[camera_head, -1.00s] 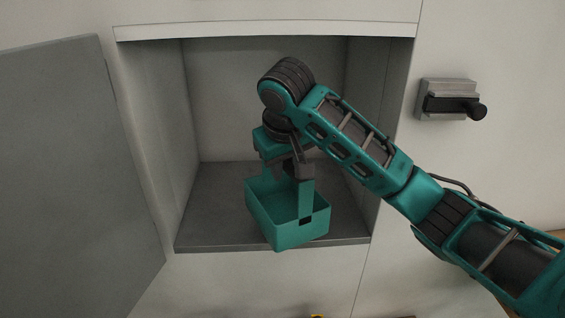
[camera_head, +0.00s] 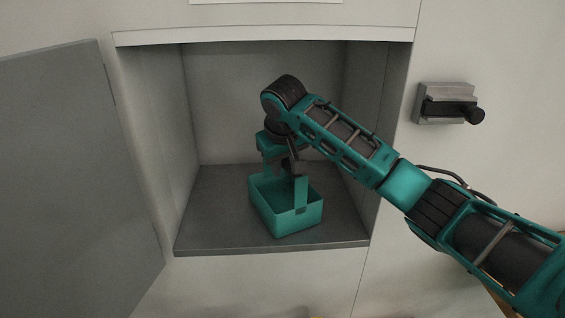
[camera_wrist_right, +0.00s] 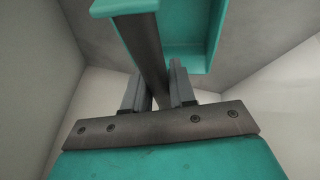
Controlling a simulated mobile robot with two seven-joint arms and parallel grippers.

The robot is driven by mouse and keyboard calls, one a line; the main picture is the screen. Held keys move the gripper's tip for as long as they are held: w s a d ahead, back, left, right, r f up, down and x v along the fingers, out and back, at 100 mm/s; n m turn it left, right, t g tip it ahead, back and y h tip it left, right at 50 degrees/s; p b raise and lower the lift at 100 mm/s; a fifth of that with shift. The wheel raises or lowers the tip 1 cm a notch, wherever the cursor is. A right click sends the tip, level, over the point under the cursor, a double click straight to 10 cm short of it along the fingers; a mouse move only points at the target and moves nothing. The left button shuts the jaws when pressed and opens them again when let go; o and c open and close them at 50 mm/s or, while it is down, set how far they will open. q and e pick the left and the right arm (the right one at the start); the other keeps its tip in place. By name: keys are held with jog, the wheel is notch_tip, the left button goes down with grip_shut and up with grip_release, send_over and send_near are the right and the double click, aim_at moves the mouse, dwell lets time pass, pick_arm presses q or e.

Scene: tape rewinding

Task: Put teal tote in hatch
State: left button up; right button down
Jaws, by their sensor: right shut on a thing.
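The teal tote (camera_head: 286,222) is an open-topped box with a raised handle. In the head view it is inside the open hatch (camera_head: 205,232), over the front half of the grey floor and behind the front edge. It looks upright and at or very near the floor; I cannot tell if it touches. My right gripper (camera_head: 291,165) is above the tote, shut on its handle. In the right wrist view, the fingers (camera_wrist_right: 158,88) are either side of the dark handle bar, with part of the tote (camera_wrist_right: 215,30) beyond. My left gripper is out of view.
The grey hatch door (camera_head: 75,170) stands open at the left. A latch with a dark knob (camera_head: 448,104) is on the wall right of the hatch.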

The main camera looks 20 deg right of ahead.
jog(key=c, duration=1.4)
grip_release()
jog(key=shift+f, duration=0.15)
jog(key=o, duration=0.5)
